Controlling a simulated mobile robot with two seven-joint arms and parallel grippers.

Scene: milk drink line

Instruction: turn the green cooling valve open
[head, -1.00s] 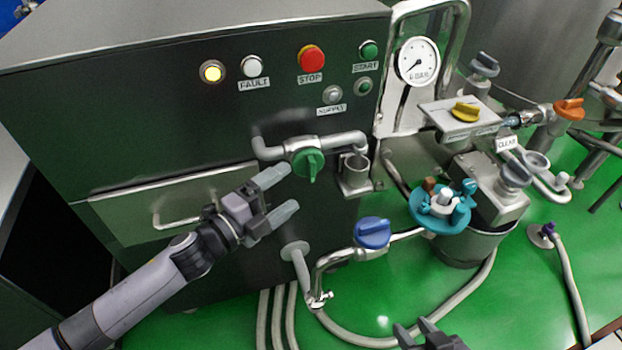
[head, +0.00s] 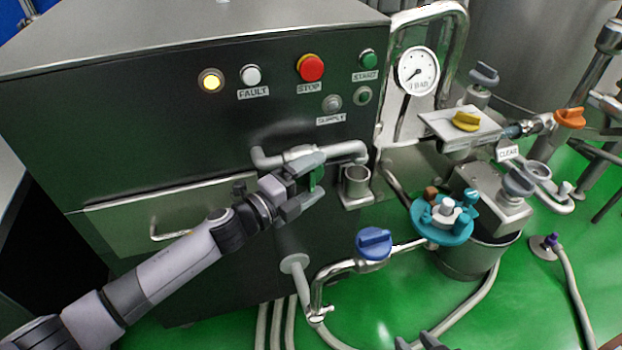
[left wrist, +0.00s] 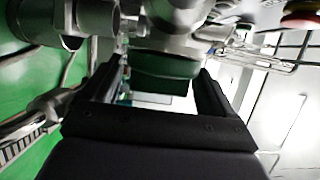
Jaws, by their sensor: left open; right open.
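The green cooling valve (head: 316,179) sits on a grey pipe on the front of the dark machine cabinet. My left gripper (head: 318,178) is at the valve with its jaws open, one finger above and one below the green handle, hiding much of it. In the left wrist view the green handle (left wrist: 165,68) lies between the two open fingers, near their tips; whether they touch it I cannot tell. My right gripper (head: 415,342) shows only as fingertips at the bottom edge of the head view, open and away from the valve.
Above are the red stop button (head: 310,68) and a lit yellow lamp (head: 211,80). A blue valve (head: 374,243) is on a pipe below right. A drawer handle (head: 172,231) is at left.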

